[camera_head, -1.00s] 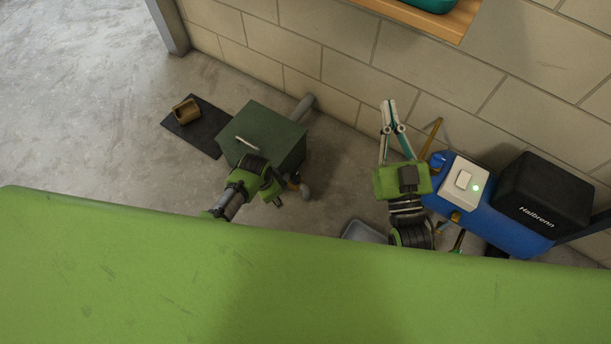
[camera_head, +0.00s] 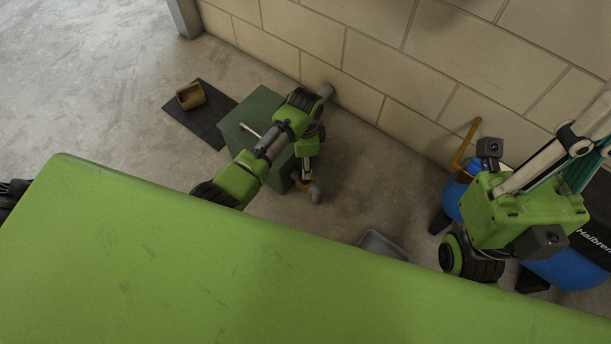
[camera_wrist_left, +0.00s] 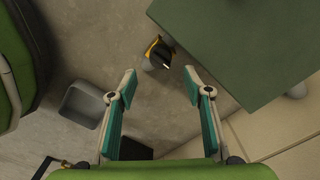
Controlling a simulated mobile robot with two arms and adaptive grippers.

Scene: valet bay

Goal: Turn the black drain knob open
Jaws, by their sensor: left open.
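The green box (camera_head: 262,108) stands on the floor by the wall, and its flat face fills the upper right of the left wrist view (camera_wrist_left: 235,40). A small dark knob-like part (camera_wrist_left: 163,50) with yellow on it and a grey pipe end (camera_wrist_left: 148,64) sits beside the box edge. In the head view a brass-coloured part and the grey pipe end (camera_head: 315,191) show by the box's lower corner. My left gripper (camera_wrist_left: 160,74) is open, its fingertips either side of that part and apparently short of it. My right gripper (camera_head: 560,165) is at the right; its fingertips are out of frame.
A blue machine (camera_head: 575,265) with a black cover stands at the right. A grey tray (camera_head: 382,246) lies on the floor. A brown container (camera_head: 191,96) sits on a dark mat (camera_head: 212,128) left of the box. A large green surface fills the foreground. The wall is close behind.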

